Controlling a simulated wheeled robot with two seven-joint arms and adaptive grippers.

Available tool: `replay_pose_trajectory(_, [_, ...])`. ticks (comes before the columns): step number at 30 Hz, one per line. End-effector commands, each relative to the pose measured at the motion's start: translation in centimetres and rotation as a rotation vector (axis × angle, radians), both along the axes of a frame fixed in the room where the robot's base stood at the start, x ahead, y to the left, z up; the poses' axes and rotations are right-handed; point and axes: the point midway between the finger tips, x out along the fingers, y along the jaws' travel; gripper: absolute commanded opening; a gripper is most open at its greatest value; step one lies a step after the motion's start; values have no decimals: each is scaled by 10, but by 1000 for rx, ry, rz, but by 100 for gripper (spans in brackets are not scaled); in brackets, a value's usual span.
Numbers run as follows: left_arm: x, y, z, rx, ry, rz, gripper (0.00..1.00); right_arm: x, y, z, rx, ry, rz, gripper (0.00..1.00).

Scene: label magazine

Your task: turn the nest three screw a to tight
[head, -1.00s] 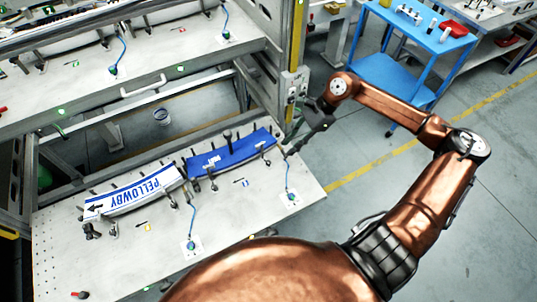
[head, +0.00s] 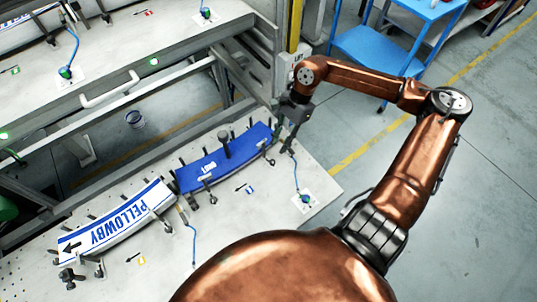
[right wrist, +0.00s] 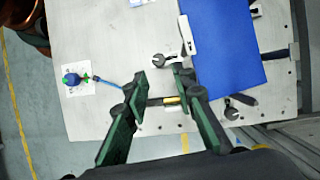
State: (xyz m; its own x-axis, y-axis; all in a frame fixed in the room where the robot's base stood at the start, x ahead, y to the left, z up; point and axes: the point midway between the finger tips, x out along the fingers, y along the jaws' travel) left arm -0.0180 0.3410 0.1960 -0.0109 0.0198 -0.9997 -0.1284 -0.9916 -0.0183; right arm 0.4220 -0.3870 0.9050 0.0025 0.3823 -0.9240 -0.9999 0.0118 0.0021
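A blue label strip (head: 222,160) lies in a nest on the grey bench, with dark pins and small clamps along its edges. Its end shows in the right wrist view (right wrist: 228,50). A metal clamp with a dark round head (right wrist: 172,58) stands beside that end; another clamp (right wrist: 238,104) is lower right. I cannot tell which is screw a. My right gripper (head: 287,142) is just off the strip's right end. In the right wrist view its green fingertips (right wrist: 162,80) are apart. A dark bar with a yellow band (right wrist: 170,100) shows between the fingers, apparently ungripped. My left gripper is out of view.
A white label strip reading PELLOWBY (head: 115,222) lies left of the blue one. A blue cable runs to a small fitting (head: 304,198) near the bench's right edge. An upright frame post (head: 290,65) stands close behind my right gripper. Floor lies beyond the edge.

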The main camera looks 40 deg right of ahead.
Motion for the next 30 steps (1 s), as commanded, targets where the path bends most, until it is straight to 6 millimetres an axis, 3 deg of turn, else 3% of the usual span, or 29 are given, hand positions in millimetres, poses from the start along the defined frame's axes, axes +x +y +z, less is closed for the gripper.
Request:
replay_pose_trajectory(5, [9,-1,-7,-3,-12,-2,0,-1,8,-22,2,2,-2,24])
replay_pose_trajectory(15, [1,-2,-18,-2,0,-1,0,0,26,-64,1,0,0,24])
replay_pose_trajectory(26, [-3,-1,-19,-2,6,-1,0,1,29,-69,1,0,0,24])
replay_pose_trajectory(30, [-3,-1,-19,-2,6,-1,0,1,29,-69,1,0,0,16])
